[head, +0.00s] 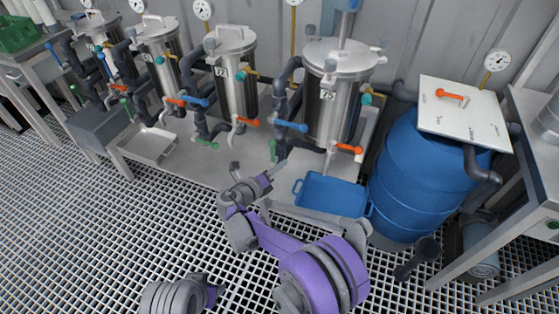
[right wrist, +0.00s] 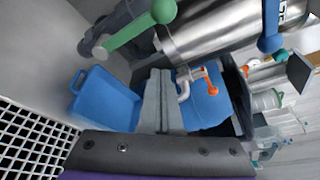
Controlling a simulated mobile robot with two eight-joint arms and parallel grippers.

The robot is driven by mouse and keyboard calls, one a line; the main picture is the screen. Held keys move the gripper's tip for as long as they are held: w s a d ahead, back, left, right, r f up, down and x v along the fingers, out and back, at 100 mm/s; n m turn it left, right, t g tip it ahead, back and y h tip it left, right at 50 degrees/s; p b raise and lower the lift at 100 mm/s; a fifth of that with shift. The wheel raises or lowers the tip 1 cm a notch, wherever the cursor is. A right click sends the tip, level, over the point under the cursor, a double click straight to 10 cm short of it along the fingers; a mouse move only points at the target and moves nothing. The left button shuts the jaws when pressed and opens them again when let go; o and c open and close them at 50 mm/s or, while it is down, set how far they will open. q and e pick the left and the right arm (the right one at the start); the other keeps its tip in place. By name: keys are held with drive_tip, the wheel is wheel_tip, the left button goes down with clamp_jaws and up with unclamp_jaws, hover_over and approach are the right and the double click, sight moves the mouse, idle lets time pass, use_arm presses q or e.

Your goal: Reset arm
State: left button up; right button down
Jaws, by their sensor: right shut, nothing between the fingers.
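My right arm reaches up from the bottom of the head view. Its small gripper (head: 279,165) is over the front edge of the vessel bench, left of a blue tray (head: 330,193). In the right wrist view the two grey fingers (right wrist: 162,100) lie together, shut with nothing between them. The blue tray (right wrist: 105,103) shows beside the fingers there. Part of my left arm (head: 178,296) shows at the bottom of the head view; its gripper is not visible.
Several steel vessels (head: 335,95) with pipes and orange, blue and green valve handles stand behind my right gripper. A blue barrel (head: 420,175) bears a white board (head: 464,112). A metal table (head: 540,170) stands at the right. Grating floor (head: 80,230) is clear at left.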

drive_tip(key=a+f+v, duration=0.1)
drive_tip(key=v, duration=0.6)
drive_tip(key=s+d+r+m+g+y, duration=0.15)
drive_tip(key=s+d+m+g, duration=0.3)
drive_tip(key=d+m, duration=0.55)
drive_tip(key=s+d+r+m+g+y, duration=0.1)
drive_tip(key=s+d+r+m+g, duration=0.15)
drive_tip(key=s+d+m, duration=0.6)
drive_tip(key=s+d+f+m+g+y+p, duration=0.1)
drive_tip(key=s+d+m+y, duration=0.25)
drive_tip(key=s+m, duration=0.7)
drive_tip(key=s+d+f+m+g+y, duration=0.1)
drive_tip(key=s+d+m+y, duration=0.25)
drive_tip(key=s+m, duration=0.65)
use_arm(q)
wheel_tip(320, 180, up, 25)
drive_tip(key=w+t+p, duration=0.1)
drive_tip(key=p, duration=1.9)
drive_tip(key=shift+w+a+p, duration=0.15)
drive_tip(key=shift+w+p, duration=0.2)
drive_tip(key=shift+p, duration=0.05)
use_arm(e)
wheel_tip(320, 180, up, 24)
drive_tip(key=w+m+t, duration=0.1)
drive_tip(key=w, duration=0.1)
drive_tip(key=shift+w+d+f+h, duration=0.2)
drive_tip(key=shift+w+d+h, duration=0.05)
drive_tip(key=shift+w+h, duration=0.1)
